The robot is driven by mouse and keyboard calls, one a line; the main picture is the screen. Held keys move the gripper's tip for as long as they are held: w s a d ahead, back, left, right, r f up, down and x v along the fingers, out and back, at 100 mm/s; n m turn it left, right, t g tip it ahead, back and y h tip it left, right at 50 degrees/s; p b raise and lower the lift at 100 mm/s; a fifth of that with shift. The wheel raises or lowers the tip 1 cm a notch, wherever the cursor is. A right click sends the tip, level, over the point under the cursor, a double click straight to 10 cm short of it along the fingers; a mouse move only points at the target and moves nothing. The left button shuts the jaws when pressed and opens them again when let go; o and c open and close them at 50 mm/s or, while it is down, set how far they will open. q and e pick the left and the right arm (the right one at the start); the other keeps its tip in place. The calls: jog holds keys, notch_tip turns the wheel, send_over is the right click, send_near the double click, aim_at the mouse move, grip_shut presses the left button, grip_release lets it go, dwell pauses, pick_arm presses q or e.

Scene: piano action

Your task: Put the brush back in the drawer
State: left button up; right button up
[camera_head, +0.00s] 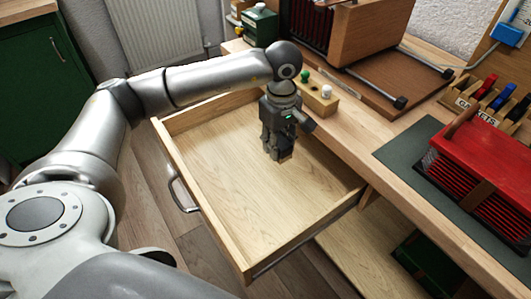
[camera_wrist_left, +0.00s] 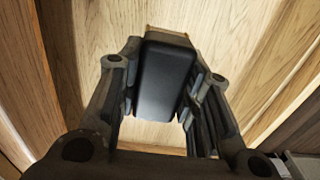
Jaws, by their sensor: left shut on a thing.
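The open wooden drawer (camera_head: 240,208) is pulled out from the bench, and its bare floor looks empty. My left gripper (camera_head: 278,148) is over the inside of the drawer, towards its bench side, pointing down. It is shut on the brush (camera_wrist_left: 165,75), which shows in the left wrist view as a dark block with a tan edge between the two fingers. In the head view, the brush (camera_head: 286,154) is mostly hidden by the fingers. I cannot tell whether it touches the drawer floor. My right gripper is not in view.
The wooden bench (camera_head: 350,135) runs along the drawer's right side. A wooden block with green and white knobs (camera_head: 318,98) stands near its edge. A red piano action piece (camera_head: 470,165) lies on a dark mat (camera_head: 405,152). The drawer handle (camera_head: 180,196) faces left.

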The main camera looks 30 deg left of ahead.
pick_arm(q)
jog(key=w+a+f, duration=0.3)
jog(key=w+a, duration=0.1)
jog(key=a, duration=0.2)
send_over(263, 152)
jog(key=f, duration=0.3)
jog(key=f+b, duration=0.1)
jog(key=f, duration=0.1)
jog(key=shift+s+d, duration=0.2)
jog(key=shift+d, duration=0.1)
jog(key=shift+w+a+f, duration=0.2)
jog(key=shift+a+f, duration=0.1)
jog(key=shift+f, duration=1.75)
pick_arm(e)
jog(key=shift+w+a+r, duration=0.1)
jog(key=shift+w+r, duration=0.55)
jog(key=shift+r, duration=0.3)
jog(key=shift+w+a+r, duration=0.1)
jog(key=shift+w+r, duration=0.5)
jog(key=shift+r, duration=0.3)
pick_arm(q)
jog(key=shift+f, duration=0.1)
jog(key=o, duration=1)
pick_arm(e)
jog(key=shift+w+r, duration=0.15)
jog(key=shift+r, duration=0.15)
